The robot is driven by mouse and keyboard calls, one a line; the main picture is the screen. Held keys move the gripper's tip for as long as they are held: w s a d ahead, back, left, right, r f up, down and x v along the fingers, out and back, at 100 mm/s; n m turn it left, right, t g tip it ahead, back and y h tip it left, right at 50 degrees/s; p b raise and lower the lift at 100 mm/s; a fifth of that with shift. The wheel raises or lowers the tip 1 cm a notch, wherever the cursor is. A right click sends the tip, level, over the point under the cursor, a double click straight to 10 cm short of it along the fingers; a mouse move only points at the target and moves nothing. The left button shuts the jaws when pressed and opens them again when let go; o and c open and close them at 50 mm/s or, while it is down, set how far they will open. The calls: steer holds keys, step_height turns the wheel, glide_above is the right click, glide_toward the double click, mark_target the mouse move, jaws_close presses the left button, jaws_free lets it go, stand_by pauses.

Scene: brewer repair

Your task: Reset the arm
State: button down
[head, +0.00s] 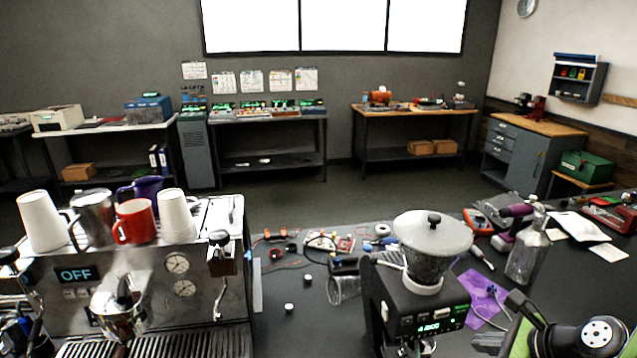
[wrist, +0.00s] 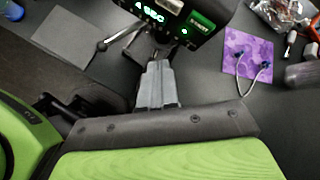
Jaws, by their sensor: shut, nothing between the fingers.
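My gripper (wrist: 157,82) shows in the wrist view as two grey fingers pressed together, with nothing between them. It is over the dark counter, just below the grinder (wrist: 175,20) with its lit green display. In the head view, green and black parts of my arm show at the bottom right corner. I cannot clearly make out the fingertips there.
The espresso machine (head: 178,265) with a display reading OFF stands at left, cups on top. The black grinder (head: 420,300) stands near my arm. A glass bottle (head: 526,250) and purple mat (head: 483,295) are close by. Loose parts clutter the counter behind.

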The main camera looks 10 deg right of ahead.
steer(key=s+a+r+n+g+h+b, duration=0.1)
steer(key=a+r+n+g, duration=0.1)
steer(key=a+n, duration=0.65)
steer(key=s+a+r+n+g+h, duration=0.1)
steer(key=s+a+r+n, duration=0.1)
steer(key=a+n, duration=0.6)
steer(key=s+a+n+h, duration=0.1)
steer(key=s+a+n, duration=0.4)
steer(key=s+n, duration=0.5)
steer(key=shift+s+a+r+b, duration=0.25)
steer(key=shift+s+a+b, duration=0.15)
steer(key=shift+s+b, duration=0.05)
stand_by(1.2)
